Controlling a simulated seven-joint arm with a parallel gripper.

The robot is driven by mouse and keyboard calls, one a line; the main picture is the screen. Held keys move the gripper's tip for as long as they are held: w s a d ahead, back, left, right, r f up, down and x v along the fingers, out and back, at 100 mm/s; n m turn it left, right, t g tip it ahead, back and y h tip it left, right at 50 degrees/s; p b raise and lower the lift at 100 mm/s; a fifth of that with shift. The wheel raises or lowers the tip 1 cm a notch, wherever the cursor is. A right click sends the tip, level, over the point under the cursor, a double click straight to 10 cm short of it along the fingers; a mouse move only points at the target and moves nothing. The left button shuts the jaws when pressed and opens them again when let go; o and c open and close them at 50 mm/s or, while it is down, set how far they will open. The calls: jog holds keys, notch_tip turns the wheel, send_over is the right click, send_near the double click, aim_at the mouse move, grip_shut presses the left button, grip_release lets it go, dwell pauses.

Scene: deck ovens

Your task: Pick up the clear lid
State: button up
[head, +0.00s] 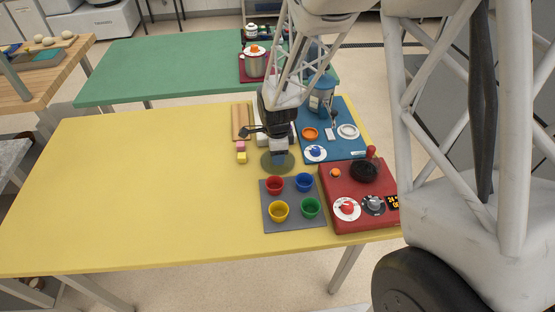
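The clear lid (266,165) looks like a see-through, greenish-grey round disc at the yellow table's right part, just behind the grey mat. My gripper (279,152) points down directly over it, with its tip at or very near the lid's middle. Something small and bluish shows at the tip, and I cannot tell if it is a knob or part of the gripper. The gripper's body hides part of the lid's far side. Its fingers are too small to tell open from shut, and contact with the lid is unclear.
A grey mat (268,222) with red, blue, yellow and green cups lies in front. A red stove-like panel (336,205) and a blue mat (350,120) are to the right. Pink and yellow blocks (242,157) sit left of the gripper. The yellow table's left (120,190) is clear.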

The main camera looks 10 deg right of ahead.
jog(key=shift+c, duration=0.3)
jog(key=c, duration=0.5)
jog(key=shift+c, duration=0.2)
jog(key=shift+r, duration=5)
jog(key=shift+w, duration=0.15)
jog(key=w+r+m, duration=0.1)
jog(key=w+r, duration=0.1)
jog(key=w, duration=0.6)
jog(key=w+r+m, duration=0.1)
jog(key=w+r, duration=0.2)
jog(key=w, duration=0.5)
jog(key=w+r+m, duration=0.1)
jog(key=w+r, duration=0.1)
jog(key=w, duration=0.7)
jog(key=shift+d+r, duration=0.3)
jog(key=shift+d, duration=0.05)
